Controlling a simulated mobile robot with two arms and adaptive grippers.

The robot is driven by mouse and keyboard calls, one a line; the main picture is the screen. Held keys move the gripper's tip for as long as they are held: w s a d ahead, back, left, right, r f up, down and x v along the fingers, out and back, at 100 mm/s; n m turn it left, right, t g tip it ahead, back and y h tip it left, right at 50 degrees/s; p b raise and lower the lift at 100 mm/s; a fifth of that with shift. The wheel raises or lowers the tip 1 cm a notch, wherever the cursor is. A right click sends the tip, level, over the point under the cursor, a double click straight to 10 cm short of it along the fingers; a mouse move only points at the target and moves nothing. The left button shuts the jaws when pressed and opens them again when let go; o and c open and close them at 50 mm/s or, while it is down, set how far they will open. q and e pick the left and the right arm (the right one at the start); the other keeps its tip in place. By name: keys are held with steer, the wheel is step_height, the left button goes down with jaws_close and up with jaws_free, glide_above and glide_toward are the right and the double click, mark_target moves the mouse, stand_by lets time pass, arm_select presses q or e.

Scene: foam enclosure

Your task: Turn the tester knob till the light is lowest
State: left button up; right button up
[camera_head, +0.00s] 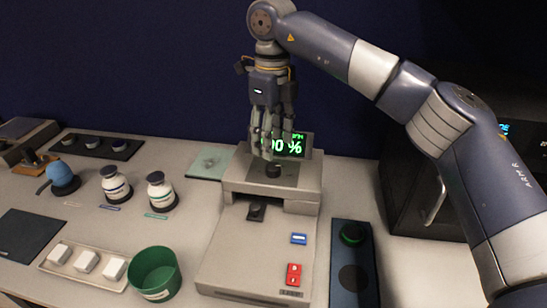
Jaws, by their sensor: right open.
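The tester (245,255) is a pale grey machine in the middle of the bench. My left gripper is not in view.
A green cup (155,273), a white tray (65,262) with white blocks and two jars (115,185) stand left of the tester. A dark strip with round pads (366,270) lies to its right. A black appliance (400,190) stands at the back right.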

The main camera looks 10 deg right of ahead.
mark_target(273, 166)
step_height(273, 166, down, 4)
steer(key=shift+w+d+r, duration=0.1)
steer(key=shift+w+r, duration=0.05)
steer(key=shift+r, duration=0.05)
step_height(273, 166, down, 3)
steer(key=shift+w+r+p, duration=0.1)
steer(key=shift+p, duration=0.4)
steer(key=shift+f, duration=0.3)
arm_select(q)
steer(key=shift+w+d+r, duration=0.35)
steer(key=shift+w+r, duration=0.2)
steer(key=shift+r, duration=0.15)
arm_select(e)
steer(key=c, duration=1.1)
